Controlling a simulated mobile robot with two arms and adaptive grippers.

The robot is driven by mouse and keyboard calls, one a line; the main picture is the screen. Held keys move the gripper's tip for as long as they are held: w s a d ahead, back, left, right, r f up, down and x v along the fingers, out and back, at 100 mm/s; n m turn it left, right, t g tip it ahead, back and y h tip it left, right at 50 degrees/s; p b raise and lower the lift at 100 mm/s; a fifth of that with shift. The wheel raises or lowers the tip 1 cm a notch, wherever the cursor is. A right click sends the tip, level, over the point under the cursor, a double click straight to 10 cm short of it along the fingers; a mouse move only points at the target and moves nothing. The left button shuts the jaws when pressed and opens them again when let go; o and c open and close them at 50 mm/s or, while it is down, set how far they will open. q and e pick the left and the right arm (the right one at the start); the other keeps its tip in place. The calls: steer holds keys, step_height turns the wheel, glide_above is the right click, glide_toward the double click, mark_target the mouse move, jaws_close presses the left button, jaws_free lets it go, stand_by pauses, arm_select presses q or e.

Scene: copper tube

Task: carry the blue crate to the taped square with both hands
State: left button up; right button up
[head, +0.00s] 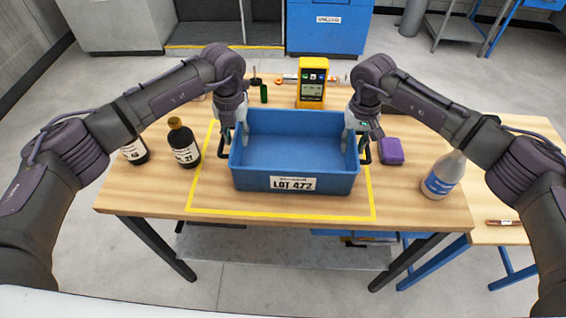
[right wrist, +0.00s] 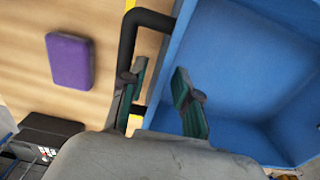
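The blue crate (head: 293,181), labelled LOT 472, is upright and empty, with a black handle at each end. It appears over the taped square (head: 280,215); the square's back edge is hidden. Whether its base touches the table cannot be told. My left gripper (head: 229,128) is at the left handle (head: 223,146), its fingers too small to judge. My right gripper (head: 362,136) is at the right handle (head: 366,153). In the right wrist view its fingers (right wrist: 160,95) stand apart, one over the black handle (right wrist: 128,45), the other over the crate's inside.
Two dark bottles (head: 184,145) (head: 134,150) stand left of the crate. A yellow meter (head: 312,84) stands behind it. A purple block (head: 391,151) and a white bottle (head: 441,176) are to the right. The wooden table (head: 415,220) is clear in front.

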arm_select(q)
step_height(320, 180, up, 8)
steer(key=shift+d+r, duration=0.1)
steer(key=shift+r, duration=0.05)
arm_select(e)
steer(key=shift+r, duration=0.1)
step_height(320, 180, up, 12)
stand_by(0.4)
arm_select(q)
steer(key=shift+r, duration=0.1)
